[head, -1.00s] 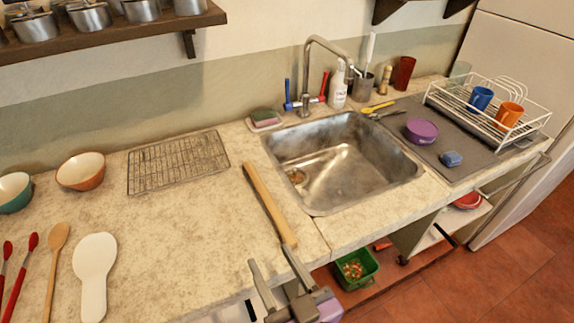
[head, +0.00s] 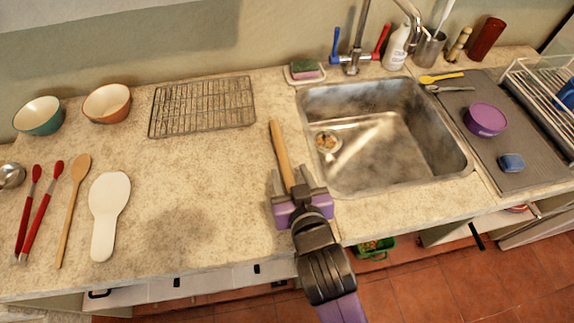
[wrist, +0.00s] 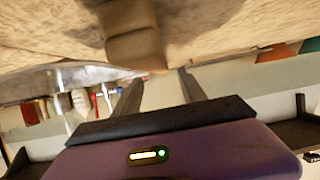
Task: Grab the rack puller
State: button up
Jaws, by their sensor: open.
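The rack puller, a long light-wood stick (head: 279,150), lies on the counter between the wire rack and the sink. Its near end is hidden behind my gripper. My gripper (head: 290,174) is open over the counter at that near end, with one finger on each side of the stick in the head view. In the wrist view, the stick (wrist: 130,18) shows large at the top, above the open fingertips (wrist: 161,76). I cannot tell whether the fingers touch it.
The wire rack (head: 203,105) lies flat behind, to the left. The metal sink (head: 385,135) is close on the right. A white spoon rest (head: 109,210), a wooden spoon (head: 73,205) and red-handled utensils (head: 40,215) lie at left. The counter left of my gripper is clear.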

aim_at(285, 164)
jog(key=shift+p+x, duration=0.3)
jog(key=shift+x, duration=1.95)
jog(key=shift+a+f, duration=0.1)
grip_shut()
